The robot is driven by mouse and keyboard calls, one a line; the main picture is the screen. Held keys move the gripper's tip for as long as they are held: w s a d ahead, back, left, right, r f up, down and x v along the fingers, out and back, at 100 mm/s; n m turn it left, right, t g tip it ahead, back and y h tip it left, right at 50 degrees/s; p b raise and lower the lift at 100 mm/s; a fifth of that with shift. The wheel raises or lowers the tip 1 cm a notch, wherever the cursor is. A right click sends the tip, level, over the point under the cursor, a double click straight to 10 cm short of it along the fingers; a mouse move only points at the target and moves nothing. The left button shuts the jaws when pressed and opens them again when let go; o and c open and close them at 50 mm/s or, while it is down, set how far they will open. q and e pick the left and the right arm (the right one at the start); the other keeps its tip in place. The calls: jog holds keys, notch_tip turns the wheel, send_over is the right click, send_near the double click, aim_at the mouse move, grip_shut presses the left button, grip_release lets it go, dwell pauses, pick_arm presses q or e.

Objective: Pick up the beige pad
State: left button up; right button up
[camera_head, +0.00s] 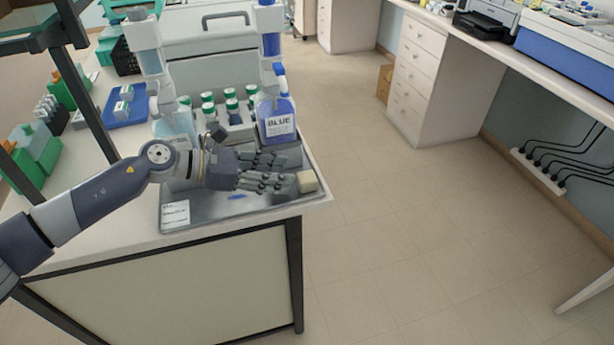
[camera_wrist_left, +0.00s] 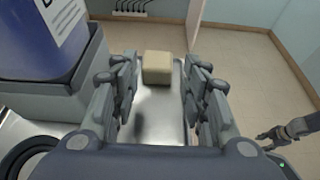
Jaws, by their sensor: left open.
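The beige pad (camera_head: 307,181) is a small block at the right end of the metal tray (camera_head: 205,221). In the left wrist view the pad (camera_wrist_left: 157,67) lies ahead, between the lines of the two fingers and close to their tips. My left gripper (camera_head: 288,172) is open and empty, low over the tray, with its fingers pointing right toward the pad. The fingers show on both sides in the left wrist view (camera_wrist_left: 160,85). I cannot tell whether a fingertip touches the pad. A gripper of mine (camera_wrist_left: 286,131), apparently the right, shows small at the right of the wrist view.
A blue bottle labelled BLUE (camera_head: 277,120) stands just behind the left gripper, with a light blue bottle (camera_head: 173,128) further left. Several green-capped bottles (camera_head: 208,107) stand behind. The bench ends just right of the pad; open floor (camera_head: 400,230) lies beyond.

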aim_at(306, 176)
pick_arm(q)
jog(key=shift+w+d+f, duration=0.15)
jog(key=shift+w+d, duration=0.05)
jog(key=shift+d, duration=0.2)
jog(key=shift+w+d+f, duration=0.1)
jog(key=shift+d+f, duration=0.05)
jog(key=shift+d, duration=0.05)
jog(key=p+x, duration=0.1)
jog(key=x, duration=0.3)
jog(key=shift+d+f+p, duration=0.1)
jog(key=shift+f+p, duration=0.05)
jog(key=shift+p, duration=0.2)
jog(key=shift+w+d+f, duration=0.15)
jog(key=shift+d, duration=0.05)
jog(key=shift+c, duration=0.3)
jog(key=c, duration=0.4)
pick_arm(e)
jog(key=shift+w+r, duration=0.1)
jog(key=shift+r, duration=0.85)
